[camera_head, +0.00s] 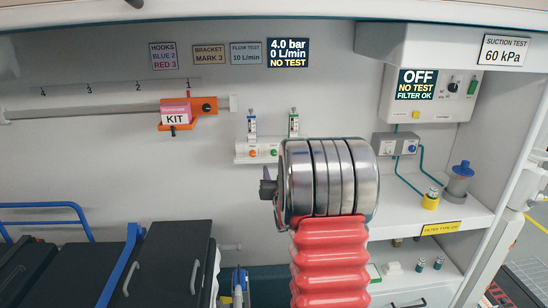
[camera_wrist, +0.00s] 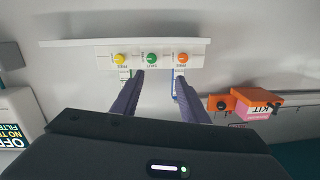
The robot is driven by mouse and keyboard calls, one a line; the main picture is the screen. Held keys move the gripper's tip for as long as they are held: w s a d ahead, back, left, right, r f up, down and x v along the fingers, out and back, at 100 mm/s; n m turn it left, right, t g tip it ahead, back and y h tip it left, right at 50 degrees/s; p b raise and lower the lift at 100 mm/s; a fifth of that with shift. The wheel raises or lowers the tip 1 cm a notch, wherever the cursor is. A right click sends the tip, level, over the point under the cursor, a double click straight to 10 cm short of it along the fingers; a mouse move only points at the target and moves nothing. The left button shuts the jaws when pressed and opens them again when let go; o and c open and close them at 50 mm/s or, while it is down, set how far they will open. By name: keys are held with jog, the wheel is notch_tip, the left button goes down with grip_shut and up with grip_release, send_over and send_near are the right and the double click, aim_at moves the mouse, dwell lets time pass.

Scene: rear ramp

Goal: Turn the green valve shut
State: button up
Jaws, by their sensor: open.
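The green valve (camera_wrist: 152,58) is a round knob in the middle of a pale wall panel (camera_wrist: 105,50), between a yellow knob (camera_wrist: 120,58) and an orange knob (camera_wrist: 182,58). My gripper (camera_wrist: 159,75) is open and empty, its two dark fingers pointing at the panel. In the picture, the fingertips lie just below the green valve, one to each side of it; I see no contact. In the head view the green valve (camera_head: 275,152) shows beside the orange knob (camera_head: 253,153). There my arm hides the panel's right part and most of my gripper (camera_head: 266,186).
Two flowmeters (camera_head: 252,125) (camera_head: 293,123) stand above the panel. An orange bracket with a pink KIT box (camera_head: 175,113) is on the rail to the left. A display (camera_head: 288,53) reads 4.0 bar, 0 L/min, NO TEST. A suction unit (camera_head: 417,84) and shelf (camera_head: 465,214) are at right.

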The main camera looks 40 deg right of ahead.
aim_at(275, 153)
jog(key=shift+s+d+f+h, duration=0.15)
jog(key=shift+d+f, duration=0.1)
jog(key=shift+d, duration=0.35)
jog(key=shift+s+d+f+h, duration=0.1)
jog(key=shift+d+f+h, duration=0.1)
jog(key=shift+d, duration=0.35)
jog(key=shift+w, duration=0.1)
jog(key=shift+x, duration=6.8)
jog(key=shift+r, duration=0.1)
jog(key=shift+c, duration=0.2)
jog(key=c, duration=0.9)
jog(key=shift+a, duration=0.15)
grip_shut()
